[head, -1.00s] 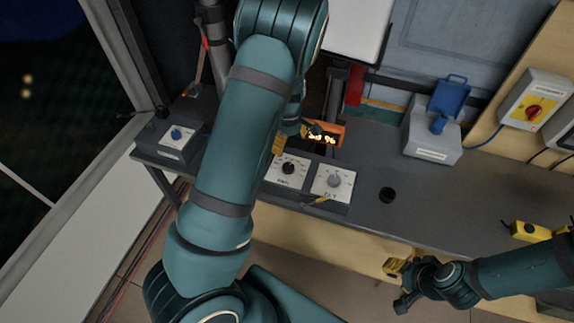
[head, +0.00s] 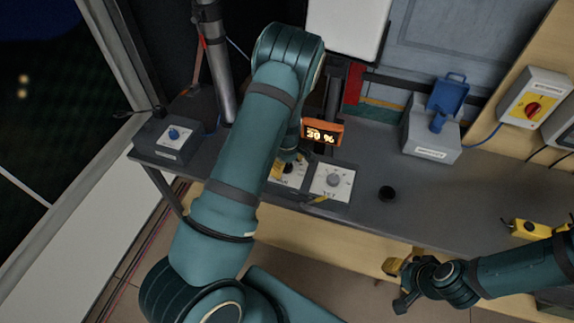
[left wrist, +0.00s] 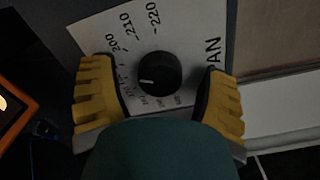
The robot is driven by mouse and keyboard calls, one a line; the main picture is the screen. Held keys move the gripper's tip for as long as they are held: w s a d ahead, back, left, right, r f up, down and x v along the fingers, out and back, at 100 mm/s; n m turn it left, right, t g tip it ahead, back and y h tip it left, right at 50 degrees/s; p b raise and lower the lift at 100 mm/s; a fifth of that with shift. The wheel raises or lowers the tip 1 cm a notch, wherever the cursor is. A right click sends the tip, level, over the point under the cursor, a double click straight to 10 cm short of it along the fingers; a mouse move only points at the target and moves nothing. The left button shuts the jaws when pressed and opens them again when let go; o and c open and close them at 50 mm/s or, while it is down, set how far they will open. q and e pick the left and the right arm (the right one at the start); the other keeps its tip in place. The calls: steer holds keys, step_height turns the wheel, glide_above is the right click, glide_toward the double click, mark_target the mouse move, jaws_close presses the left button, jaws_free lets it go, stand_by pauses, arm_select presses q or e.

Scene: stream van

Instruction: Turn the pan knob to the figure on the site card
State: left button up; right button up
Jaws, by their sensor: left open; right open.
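The black pan knob (left wrist: 160,74) sits on a white plate (left wrist: 185,25) lettered PAN, with printed figures including 200, 210 and 220. Its white mark points left in the left wrist view; the figure beside it is too small to read. My left gripper (head: 288,163) is over this plate. In the left wrist view its yellow fingers stand open on either side of the knob, with gaps. In the head view the arm and gripper mostly hide the knob. My right gripper (head: 398,285) is open and empty in front of the bench. I cannot make out a site card.
A second plate with a grey knob (head: 333,180), marked TILT, adjoins on the right. An orange display (head: 322,132) behind reads about 30 %.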

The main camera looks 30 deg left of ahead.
arm_select(q)
steer(key=c, duration=1.2)
steer(key=shift+c, duration=0.2)
steer(key=shift+m, duration=0.3)
steer(key=m+b, duration=0.2)
steer(key=m, duration=0.2)
steer(key=shift+f, duration=0.1)
steer(key=shift+m+b, duration=1.2)
steer(key=shift+m, duration=1.5)
steer(key=shift+s, duration=0.1)
steer(key=o, duration=1.2)
steer(key=shift+o, duration=0.2)
